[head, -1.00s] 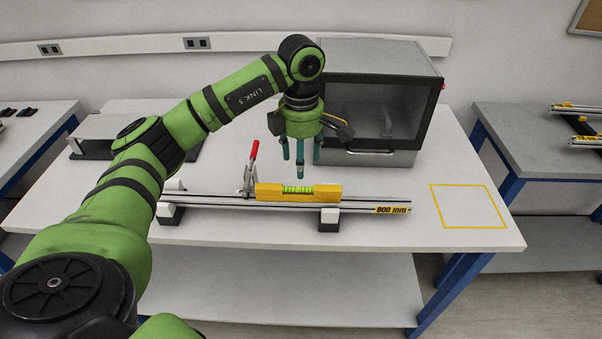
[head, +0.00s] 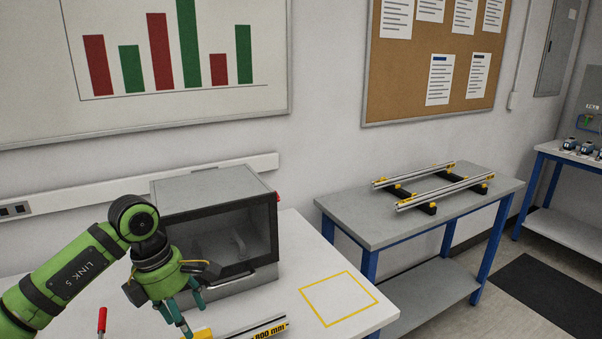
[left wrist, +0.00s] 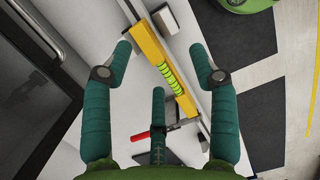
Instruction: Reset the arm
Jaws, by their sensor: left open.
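My left gripper (head: 182,308) hangs from the green arm at the lower left of the head view, in front of the grey box-shaped machine. Its teal fingers are spread and empty. In the left wrist view the open fingers (left wrist: 160,75) are over the yellow spirit level (left wrist: 165,70), which lies along the metal rail and is not held. A red-handled clamp (left wrist: 142,136) shows beside the level there. In the head view only the rail's end (head: 270,330) with its 800 mm label, a bit of the level and the red handle (head: 102,320) show. My right gripper is not in view.
The grey machine with a dark glass door (head: 225,235) stands at the table's back. A yellow taped square (head: 338,298) on the white table is empty. A grey side table (head: 420,210) carries two rails. Dark mats lie on the floor.

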